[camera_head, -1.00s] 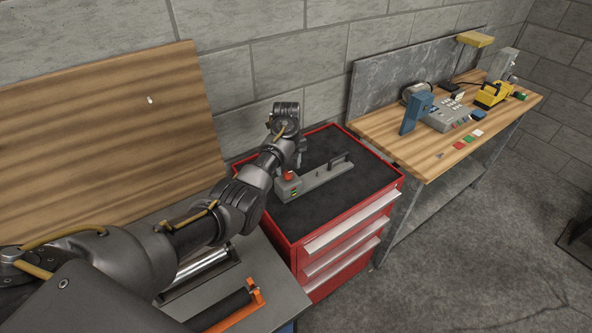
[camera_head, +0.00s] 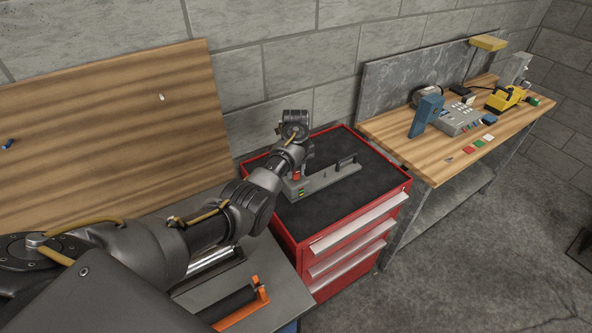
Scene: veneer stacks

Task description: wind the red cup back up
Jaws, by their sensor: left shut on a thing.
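The red cup (camera_head: 296,175) is a small red piece at the near left end of a long grey tool (camera_head: 325,180) with a black handle. The tool lies on the dark top of a red drawer cabinet. My left arm reaches across from the left, and its gripper (camera_head: 299,169) points down at that end of the tool. The gripper is shut on the red cup; its fingertips are small and partly hidden by my wrist and forearm. Green marks show on the tool below the cup. My right gripper is not in view.
The red cabinet (camera_head: 338,230) has free room on its top around the tool. A wooden bench (camera_head: 400,148) at right carries a blue stand, a grey box and a yellow tool. A grey surface with an orange-ended holder (camera_head: 260,289) lies in front, below my arm.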

